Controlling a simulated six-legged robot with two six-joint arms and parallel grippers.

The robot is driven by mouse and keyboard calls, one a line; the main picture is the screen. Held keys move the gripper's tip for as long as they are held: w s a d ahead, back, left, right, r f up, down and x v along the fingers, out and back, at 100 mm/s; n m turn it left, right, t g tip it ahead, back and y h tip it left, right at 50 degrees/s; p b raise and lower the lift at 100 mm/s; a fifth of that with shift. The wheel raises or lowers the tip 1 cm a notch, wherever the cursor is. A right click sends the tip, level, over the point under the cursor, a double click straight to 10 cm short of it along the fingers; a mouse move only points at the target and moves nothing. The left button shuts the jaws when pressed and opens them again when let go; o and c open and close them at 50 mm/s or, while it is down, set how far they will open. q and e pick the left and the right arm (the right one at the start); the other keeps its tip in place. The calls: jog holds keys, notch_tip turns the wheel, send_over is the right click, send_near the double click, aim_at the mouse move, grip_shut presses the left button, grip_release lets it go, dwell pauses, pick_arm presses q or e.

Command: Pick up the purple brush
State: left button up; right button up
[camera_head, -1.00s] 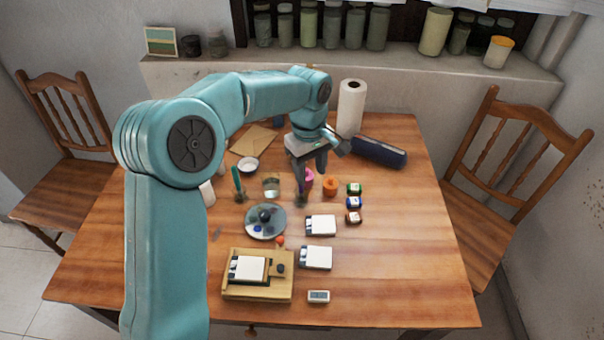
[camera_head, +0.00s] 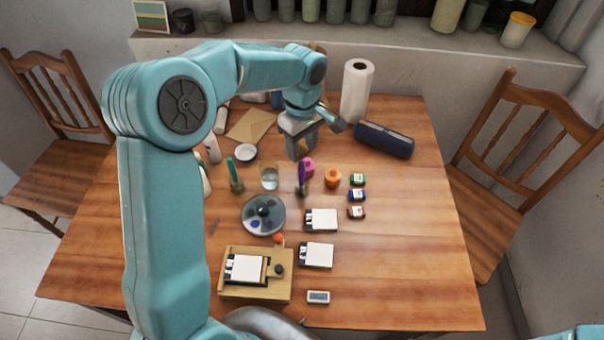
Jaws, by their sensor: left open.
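The purple brush (camera_head: 302,176) stands upright in a small dark holder in the middle of the table, in the head view. My left gripper (camera_head: 303,151) is open and empty, its fingers pointing down. In the picture it is just above and behind the brush, apart from it. The exact height of the fingers over the table is hard to tell. My right gripper is not in view.
A pink jar (camera_head: 309,166) and an orange jar (camera_head: 333,178) stand close beside the brush. A glass (camera_head: 269,178) and a green brush (camera_head: 232,170) are to its left. A palette plate (camera_head: 264,226) lies in front.

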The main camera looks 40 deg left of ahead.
aim_at(301, 162)
pick_arm(q)
jog(key=f, duration=0.3)
jog(key=shift+s+f, duration=0.25)
jog(key=shift+f, duration=0.1)
notch_tip(301, 162, down, 5)
jog(key=shift+r+p, duration=0.2)
jog(key=shift+p, duration=0.35)
grip_shut()
